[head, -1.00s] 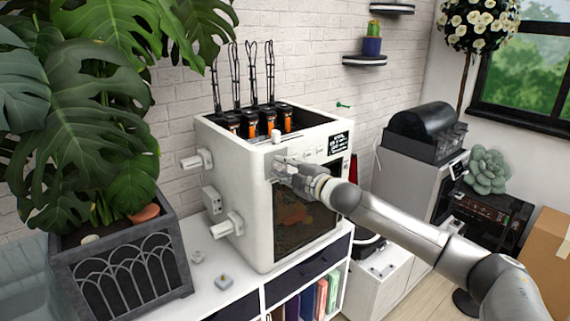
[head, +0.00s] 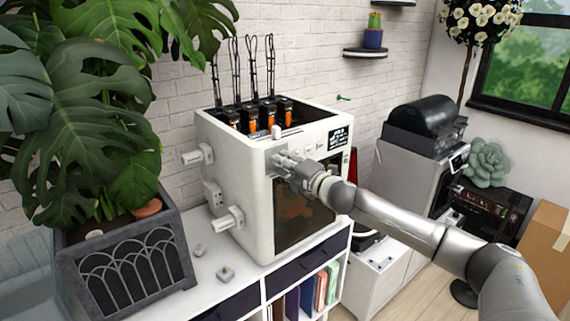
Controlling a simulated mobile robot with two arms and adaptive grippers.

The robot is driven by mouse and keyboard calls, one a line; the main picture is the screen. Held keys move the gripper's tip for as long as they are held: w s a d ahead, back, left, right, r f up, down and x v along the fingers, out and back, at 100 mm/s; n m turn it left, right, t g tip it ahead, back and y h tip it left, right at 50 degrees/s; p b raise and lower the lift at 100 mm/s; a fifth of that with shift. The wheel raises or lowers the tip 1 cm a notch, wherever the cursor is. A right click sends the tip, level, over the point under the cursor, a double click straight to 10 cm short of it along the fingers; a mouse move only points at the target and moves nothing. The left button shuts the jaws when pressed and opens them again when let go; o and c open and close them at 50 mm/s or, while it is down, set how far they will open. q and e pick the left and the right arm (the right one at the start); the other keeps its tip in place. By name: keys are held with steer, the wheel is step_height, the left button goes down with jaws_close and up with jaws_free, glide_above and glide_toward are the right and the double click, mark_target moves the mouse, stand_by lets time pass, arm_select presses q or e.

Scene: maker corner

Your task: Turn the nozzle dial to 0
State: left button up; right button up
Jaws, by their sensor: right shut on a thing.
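A white box-shaped machine (head: 256,200) stands on the white cabinet, with a dark front window and a small black display (head: 337,138) at its upper right front. My right gripper (head: 280,162) is at the upper left of the machine's front panel, shut on a small part there. The gripper covers this part, so the nozzle dial and its setting cannot be read. My left gripper is not in view.
A large potted plant (head: 128,262) stands left of the machine. Small loose parts (head: 225,274) lie on the cabinet top (head: 207,262) in front of it. Another machine (head: 422,130) stands on a grey cabinet at the right. A cardboard box (head: 548,240) is at the far right.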

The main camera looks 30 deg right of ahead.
steer(key=o, duration=1)
steer(key=shift+o, duration=0.2)
steer(key=s, duration=1.2)
steer(key=shift+d+r, duration=0.25)
steer(key=shift+d, duration=0.05)
stand_by(0.3)
